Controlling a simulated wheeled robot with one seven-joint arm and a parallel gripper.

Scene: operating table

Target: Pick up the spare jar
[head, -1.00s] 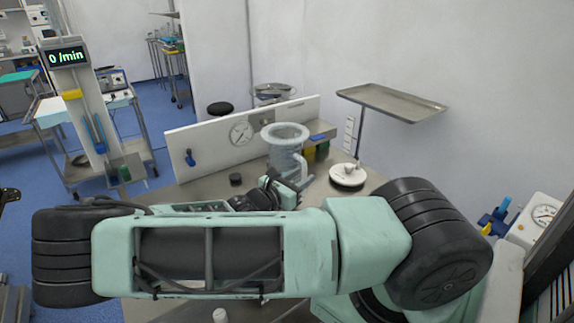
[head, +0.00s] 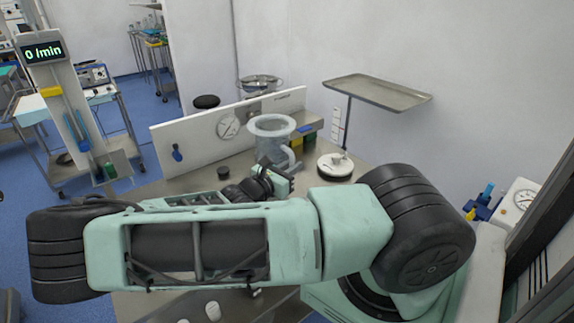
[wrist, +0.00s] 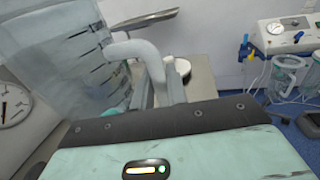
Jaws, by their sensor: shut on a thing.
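The spare jar (head: 271,143) is a large clear, upright jar with a wide rim and a side handle. It stands at the steel table's far side in the head view, in front of a white panel. In the wrist view the jar (wrist: 62,75) fills the upper left, with dark scale marks and its pale handle (wrist: 136,48) toward my gripper. My gripper (head: 280,174) is at the jar's near side, shut on the jar, apparently at the handle. I cannot tell whether the jar's base is clear of the table.
A round white lid-like piece (head: 335,165) lies right of the jar, and a small black puck (head: 223,172) lies left. The white panel (head: 195,148) with a gauge stands close behind. A steel tray (head: 377,93) on a post is at the back right.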

